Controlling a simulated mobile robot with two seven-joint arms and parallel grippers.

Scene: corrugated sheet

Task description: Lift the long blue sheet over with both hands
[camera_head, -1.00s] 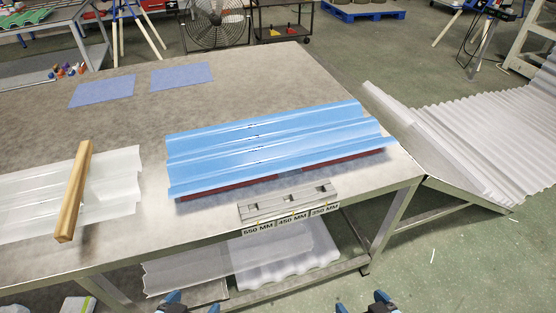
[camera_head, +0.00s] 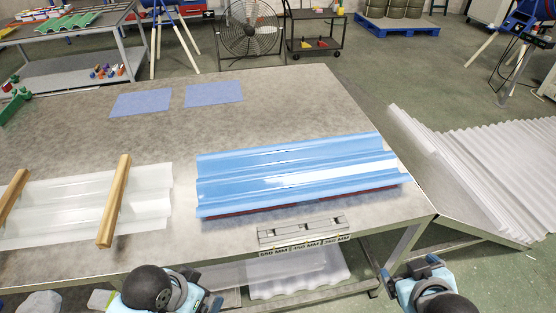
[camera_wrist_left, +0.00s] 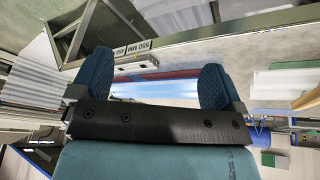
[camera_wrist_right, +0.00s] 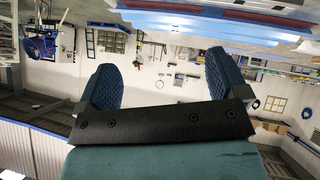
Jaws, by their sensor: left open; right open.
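The long blue corrugated sheet (camera_head: 290,175) lies on the metal table (camera_head: 260,105), raised slightly on red supports (camera_head: 245,211). It also shows as a blue strip between the fingers in the left wrist view (camera_wrist_left: 155,90), some way off. My left gripper (camera_wrist_left: 155,75) is open and empty. In the head view its arm is at the bottom, in front of the table's near edge, left of the sheet. My right gripper (camera_head: 428,266) is open and empty, in front of the table's near right corner. It also shows in the right wrist view (camera_wrist_right: 163,78). Neither touches the sheet.
Clear sheets (camera_head: 70,210) under wooden bars (camera_head: 115,200) lie on the table's left. A marked metal gauge (camera_head: 302,231) sits at the near edge. Two blue mats (camera_head: 141,102) lie behind. White corrugated sheets (camera_head: 490,165) stand to the right.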

